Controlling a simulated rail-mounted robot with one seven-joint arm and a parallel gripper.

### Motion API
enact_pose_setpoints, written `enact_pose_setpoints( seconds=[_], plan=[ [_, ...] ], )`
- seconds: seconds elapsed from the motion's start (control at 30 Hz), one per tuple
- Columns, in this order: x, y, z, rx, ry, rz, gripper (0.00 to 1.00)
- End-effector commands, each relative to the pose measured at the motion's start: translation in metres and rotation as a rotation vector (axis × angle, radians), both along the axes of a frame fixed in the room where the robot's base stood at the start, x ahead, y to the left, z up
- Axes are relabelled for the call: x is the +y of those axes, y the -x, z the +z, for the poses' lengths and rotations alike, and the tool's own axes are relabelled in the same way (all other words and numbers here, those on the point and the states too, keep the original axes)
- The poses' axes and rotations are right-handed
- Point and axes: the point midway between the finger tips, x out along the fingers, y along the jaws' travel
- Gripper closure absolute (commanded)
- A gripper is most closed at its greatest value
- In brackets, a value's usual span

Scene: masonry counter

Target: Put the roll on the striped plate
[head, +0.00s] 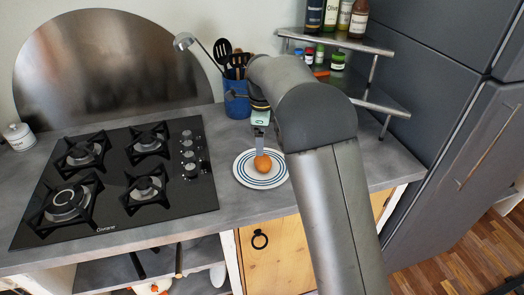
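The striped plate (266,183), white with blue rings, lies on the grey counter to the right of the stove. The roll (262,164), small and orange-brown, shows over the middle of the plate. I cannot tell whether it rests on the plate or is just above it. My gripper (260,150) points down from above, with its fingertip at the top of the roll. Only one finger shows clearly, so its opening and any hold on the roll cannot be made out. My arm covers the counter right of the plate.
A black gas stove (118,177) fills the counter on the left. A blue utensil pot (237,100) stands behind the plate. A metal corner shelf (345,80) with jars and bottles is at the back right. The counter's front edge runs just before the plate.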

Motion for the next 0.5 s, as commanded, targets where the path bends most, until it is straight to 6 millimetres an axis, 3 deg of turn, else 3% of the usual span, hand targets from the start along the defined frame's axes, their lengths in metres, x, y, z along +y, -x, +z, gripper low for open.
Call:
enact_pose_setpoints(
  seconds=[0.13,0.37,0.5],
  plan=[
    [0.0,0.0,0.019,-0.001,0.0,0.0,0.13],
    [-0.001,0.0,0.027,0.0,0.001,0.001,0.13],
    [-0.018,0.013,0.035,-0.001,-0.01,0.07,0.13]
  ],
)
